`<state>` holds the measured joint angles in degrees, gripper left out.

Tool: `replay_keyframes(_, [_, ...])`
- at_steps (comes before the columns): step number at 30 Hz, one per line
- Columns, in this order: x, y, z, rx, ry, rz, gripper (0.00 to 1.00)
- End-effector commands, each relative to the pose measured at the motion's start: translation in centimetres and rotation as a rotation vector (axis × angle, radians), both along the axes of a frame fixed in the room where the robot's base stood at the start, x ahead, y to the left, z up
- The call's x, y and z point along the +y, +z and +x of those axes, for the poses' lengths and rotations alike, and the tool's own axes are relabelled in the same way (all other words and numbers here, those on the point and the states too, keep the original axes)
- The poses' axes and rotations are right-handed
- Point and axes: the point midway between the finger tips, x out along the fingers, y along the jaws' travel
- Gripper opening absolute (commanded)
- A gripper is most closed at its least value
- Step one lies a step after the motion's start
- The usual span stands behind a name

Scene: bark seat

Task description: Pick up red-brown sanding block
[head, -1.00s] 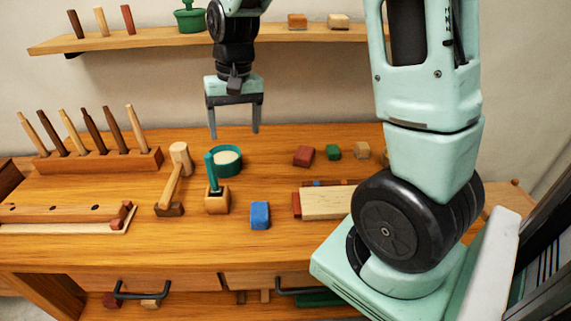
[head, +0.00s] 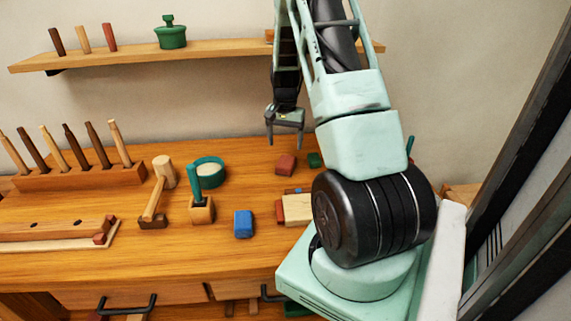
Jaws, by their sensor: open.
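The red-brown sanding block (head: 285,165) lies on the wooden bench toward the back, right of the middle of the picture. It stands clear of other things on its left. My gripper (head: 284,143) is open and empty, fingers pointing down. In the picture it is just above the block; the gap between them is hard to judge, and I see no contact.
A green block (head: 314,159) sits close right of the red-brown one, partly behind my arm. A cream block (head: 297,209), a blue block (head: 243,224), a teal round dish (head: 210,172) and a mallet (head: 163,174) are nearby. My arm hides the bench's right side.

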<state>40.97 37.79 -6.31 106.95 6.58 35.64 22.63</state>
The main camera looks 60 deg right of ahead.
Motion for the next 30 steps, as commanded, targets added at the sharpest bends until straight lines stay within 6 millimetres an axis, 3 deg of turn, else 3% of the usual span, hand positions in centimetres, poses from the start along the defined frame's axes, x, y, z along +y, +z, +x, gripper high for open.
replay_keyframes(3, [0.1, -1.9, -0.1, 0.002, 0.0, 0.004, 0.75])
replay_keyframes(11, [0.0, -3.8, -0.1, 0.0, 0.0, 0.001, 0.75])
replay_keyframes(21, [0.0, -8.0, -0.4, 0.001, 0.001, 0.002, 0.75])
replay_keyframes(30, [0.0, -8.6, -0.3, -0.002, 0.001, 0.0, 0.75])
